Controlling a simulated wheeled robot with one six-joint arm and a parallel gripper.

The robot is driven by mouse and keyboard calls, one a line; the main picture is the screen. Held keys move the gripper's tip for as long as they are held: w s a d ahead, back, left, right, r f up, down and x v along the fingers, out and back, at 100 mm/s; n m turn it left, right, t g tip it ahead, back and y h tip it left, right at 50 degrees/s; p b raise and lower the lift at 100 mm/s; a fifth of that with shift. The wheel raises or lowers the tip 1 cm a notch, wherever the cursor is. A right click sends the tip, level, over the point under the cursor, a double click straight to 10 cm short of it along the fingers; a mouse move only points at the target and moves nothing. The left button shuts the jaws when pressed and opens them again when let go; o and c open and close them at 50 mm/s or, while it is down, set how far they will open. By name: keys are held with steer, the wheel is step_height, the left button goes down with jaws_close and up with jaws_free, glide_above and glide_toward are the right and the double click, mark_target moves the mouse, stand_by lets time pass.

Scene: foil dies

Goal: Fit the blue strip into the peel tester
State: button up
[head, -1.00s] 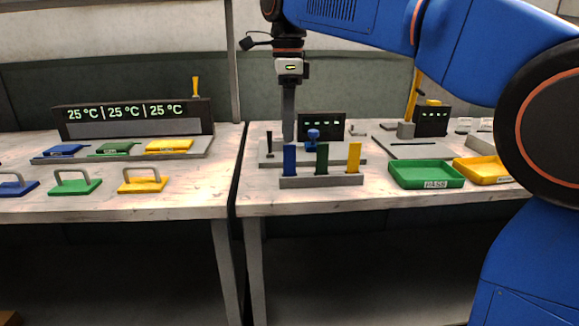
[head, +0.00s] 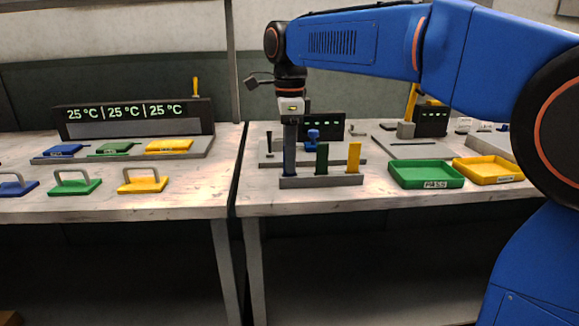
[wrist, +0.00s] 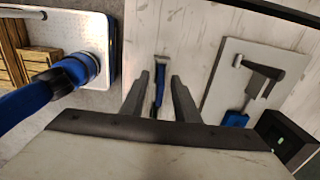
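The blue strip (head: 289,168) stands upright in the left slot of a grey rack (head: 322,181). My gripper (head: 290,150) is down over it, and its fingers cover much of the strip in the head view. In the wrist view my gripper (wrist: 159,88) is open, with the blue strip (wrist: 159,84) between the fingers and a gap on each side. The peel tester (head: 268,157), a grey base with a blue knob (head: 313,135) and a dark display, stands behind the rack. The tester also shows in the wrist view (wrist: 233,78), to the right.
A green strip (head: 321,158) and a yellow strip (head: 353,157) stand in the same rack. A green PASS tray (head: 426,182) and a yellow tray (head: 488,178) sit to the right. A bench with plates and handled blocks is at left.

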jaws_close()
